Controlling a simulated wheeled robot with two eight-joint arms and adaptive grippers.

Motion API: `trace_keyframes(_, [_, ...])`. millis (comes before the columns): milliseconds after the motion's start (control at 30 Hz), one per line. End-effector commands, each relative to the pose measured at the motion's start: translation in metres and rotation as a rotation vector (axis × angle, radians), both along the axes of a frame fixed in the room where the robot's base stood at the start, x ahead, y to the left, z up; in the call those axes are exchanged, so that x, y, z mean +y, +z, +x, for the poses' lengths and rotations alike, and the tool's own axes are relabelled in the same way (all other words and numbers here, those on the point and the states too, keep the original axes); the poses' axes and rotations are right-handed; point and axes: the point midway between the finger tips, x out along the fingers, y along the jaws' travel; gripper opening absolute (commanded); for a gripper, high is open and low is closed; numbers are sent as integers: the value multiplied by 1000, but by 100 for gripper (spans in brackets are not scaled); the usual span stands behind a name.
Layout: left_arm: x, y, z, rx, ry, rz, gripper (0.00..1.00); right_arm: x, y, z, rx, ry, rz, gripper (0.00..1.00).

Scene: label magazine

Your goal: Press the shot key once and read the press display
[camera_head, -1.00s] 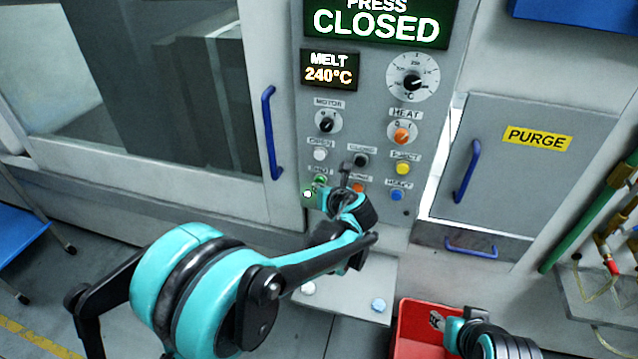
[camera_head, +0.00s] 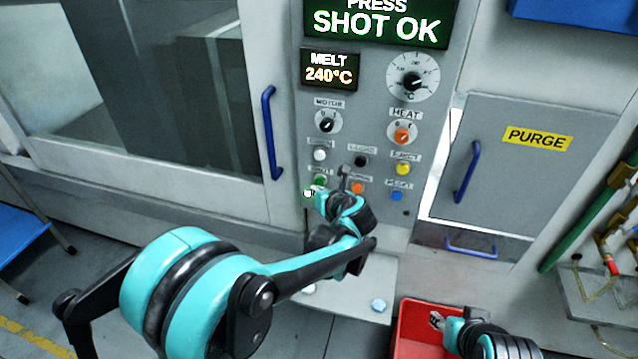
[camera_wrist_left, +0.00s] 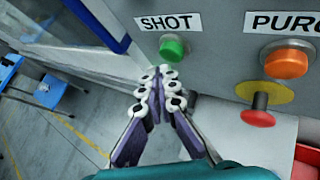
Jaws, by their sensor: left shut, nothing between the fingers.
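The press display (camera_head: 376,24) at the top of the panel reads "PRESS SHOT OK" in white on dark green. The shot key is a green round button (camera_head: 320,181) low on the panel; in the left wrist view the green button (camera_wrist_left: 172,46) sits under the label "SHOT". My left gripper (camera_head: 343,176) is at the lower panel, just right of the key. In the left wrist view its shut, empty fingertips (camera_wrist_left: 166,73) are just below the button and look apart from it. My right gripper (camera_head: 438,321) is at the red bin; its fingers are too small to judge.
The orange purge button (camera_wrist_left: 286,60) and a red mushroom knob on a yellow disc (camera_wrist_left: 259,110) are close right of the fingers. The melt display (camera_head: 329,69) reads 240°C. A red bin (camera_head: 416,335) stands below. Blue door handles flank the panel.

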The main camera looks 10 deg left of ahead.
Motion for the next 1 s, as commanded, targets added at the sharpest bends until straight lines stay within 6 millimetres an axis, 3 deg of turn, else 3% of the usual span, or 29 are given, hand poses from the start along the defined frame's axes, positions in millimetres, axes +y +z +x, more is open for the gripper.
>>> trace_keyframes(367, [0, 0, -3, 0, 0, 0, 0, 0, 0, 0, 0, 0, 0, 40])
trace_keyframes(800, [1, 0, -44, 0, -2, -1, 0, 0, 2, 0, 0, 0, 0, 40])
trace_keyframes(1000, [2, 0, -52, -1, 0, -1, 0, 0, 3, 0, 0, 0, 0, 40])
